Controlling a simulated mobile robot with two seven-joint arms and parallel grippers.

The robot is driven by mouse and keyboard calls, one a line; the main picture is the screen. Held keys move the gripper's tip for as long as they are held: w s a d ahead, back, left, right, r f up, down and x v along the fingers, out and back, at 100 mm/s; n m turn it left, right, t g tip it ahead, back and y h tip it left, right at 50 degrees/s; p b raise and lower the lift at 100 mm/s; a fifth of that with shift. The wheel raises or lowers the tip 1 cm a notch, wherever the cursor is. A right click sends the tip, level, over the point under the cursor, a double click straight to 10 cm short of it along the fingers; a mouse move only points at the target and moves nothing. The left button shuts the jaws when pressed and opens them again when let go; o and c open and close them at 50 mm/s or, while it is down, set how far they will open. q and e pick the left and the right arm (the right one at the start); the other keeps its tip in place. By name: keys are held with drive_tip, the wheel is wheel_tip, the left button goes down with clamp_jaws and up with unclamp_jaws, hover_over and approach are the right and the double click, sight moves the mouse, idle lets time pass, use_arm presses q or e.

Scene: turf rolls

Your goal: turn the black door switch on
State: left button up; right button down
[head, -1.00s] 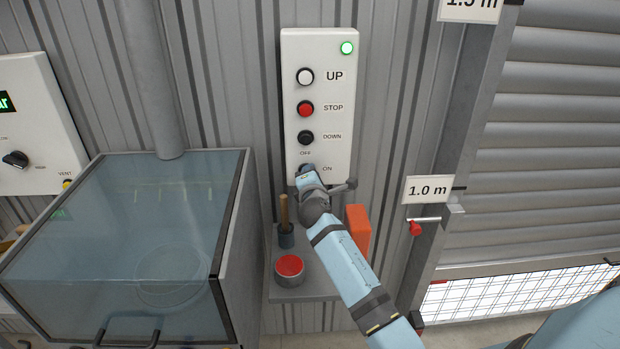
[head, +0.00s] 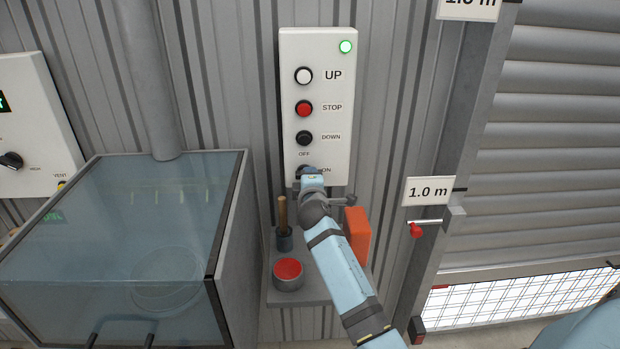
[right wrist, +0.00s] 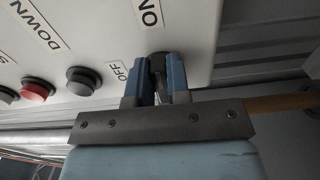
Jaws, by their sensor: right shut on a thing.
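The black door switch (head: 301,170) is at the bottom of a white control panel (head: 343,120), between the labels OFF and ON. In the head view my right gripper (head: 311,173) covers most of it. In the right wrist view the two blue fingers of my right gripper (right wrist: 158,78) are shut around the dark switch (right wrist: 156,62), with OFF on one side and ON above. The fingers hide which way the switch points. My left gripper is not in view.
The panel has UP (head: 303,76), STOP (head: 304,108) and DOWN (head: 304,138) buttons and a lit green lamp (head: 345,46). Below, a shelf (head: 310,290) holds a red-topped pot (head: 288,273) and an orange block (head: 358,234). A glass-topped cabinet (head: 110,230) stands left, a roller door (head: 550,150) right.

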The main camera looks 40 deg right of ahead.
drive_tip(key=c, duration=1.1)
unclamp_jaws()
drive_tip(key=shift+s+a, duration=0.1)
drive_tip(key=b+v, duration=0.1)
drive_tip(key=v, duration=1.2)
drive_tip(key=shift+s+a, duration=0.1)
drive_tip(key=shift+s, duration=0.25)
